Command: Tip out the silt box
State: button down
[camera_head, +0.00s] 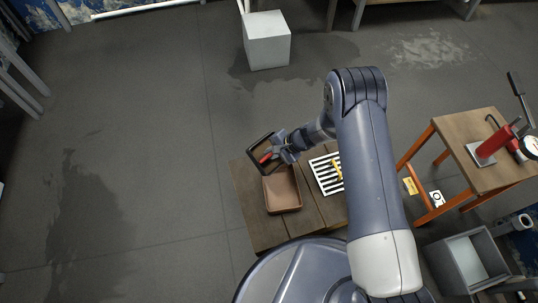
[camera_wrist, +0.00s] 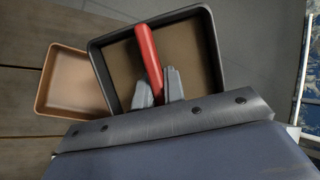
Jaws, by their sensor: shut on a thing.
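A dark rectangular box (camera_wrist: 215,55) with a red handle (camera_wrist: 147,52) is in my gripper (camera_wrist: 158,88). My gripper is shut on the red handle. Brown fills the inside of the box; I cannot tell whether it is silt or the bare floor. In the head view the box (camera_head: 253,150) is held tilted above the far left part of a low wooden table (camera_head: 248,203). A shallow brown tray (camera_head: 283,210) sits on the table just below and beside the box. In the wrist view the tray (camera_wrist: 50,82) shows left of the box, partly hidden by it, and looks empty.
A black-and-white slotted grate (camera_head: 322,172) with a yellow item lies right of the tray. An orange-legged table (camera_head: 470,150) with a red tool stands right. A white bin (camera_head: 268,42) stands far back, a grey crate (camera_head: 465,265) at lower right. The left floor is clear.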

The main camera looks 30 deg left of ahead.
aim_at(278, 166)
jog(key=shift+s+d+f+n+t+y+b, duration=0.2)
jog(key=shift+d+y+b, duration=0.25)
jog(key=shift+y+b, duration=0.85)
jog(key=shift+s+d+f+n+t+y+b, duration=0.1)
jog(key=shift+d+f+n+t+y+b, duration=0.3)
jog(key=shift+b, duration=1.6)
jog(key=y+b, duration=0.1)
jog(key=b, duration=0.2)
jog(key=d+y+b, duration=0.1)
jog(key=b, duration=0.2)
jog(key=shift+s+d+r+y+b, duration=0.15)
jog(key=shift+s+r+y+b, duration=0.1)
jog(key=shift+y+b, duration=0.15)
jog(key=shift+d+n+y+b, duration=0.4)
jog(key=shift+y+b, duration=0.1)
jog(key=shift+y, duration=0.1)
jog(key=shift+s+d+r+y, duration=0.2)
jog(key=shift+r+y, duration=0.1)
jog(key=shift+y, duration=0.2)
dwell(1.0)
